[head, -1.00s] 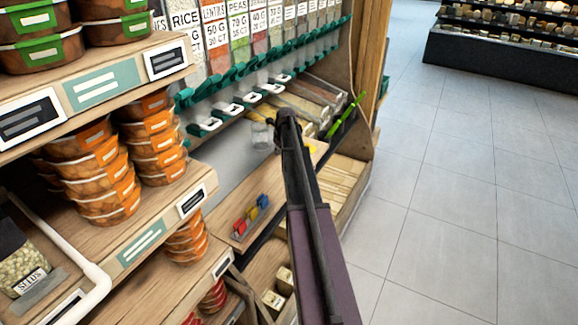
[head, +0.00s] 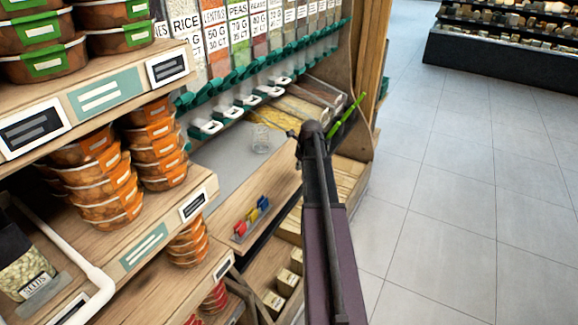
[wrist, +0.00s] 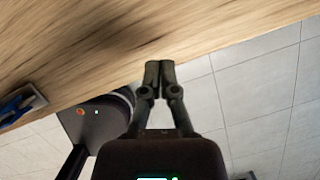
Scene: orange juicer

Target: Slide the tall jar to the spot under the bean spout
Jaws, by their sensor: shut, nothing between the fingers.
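A clear glass jar (head: 261,138) stands upright on the grey strip of the shelf below the dispensers. A row of bins with green spouts (head: 247,99) hangs above and behind it; the smaller labels are too blurred to tell which is the bean one. In the wrist view my gripper (wrist: 153,76) is shut and empty, its fingertips near the edge of a wooden surface. In the head view its arm ends just right of the jar, apart from it, and the fingers are mostly hidden.
A small holder with red, yellow and blue pieces (head: 251,217) sits on the wooden front ledge (head: 270,190). Stacked orange tubs (head: 105,185) fill the shelf at left. A green scoop handle (head: 346,116) sticks out at right. The floor (head: 460,210) at right is clear.

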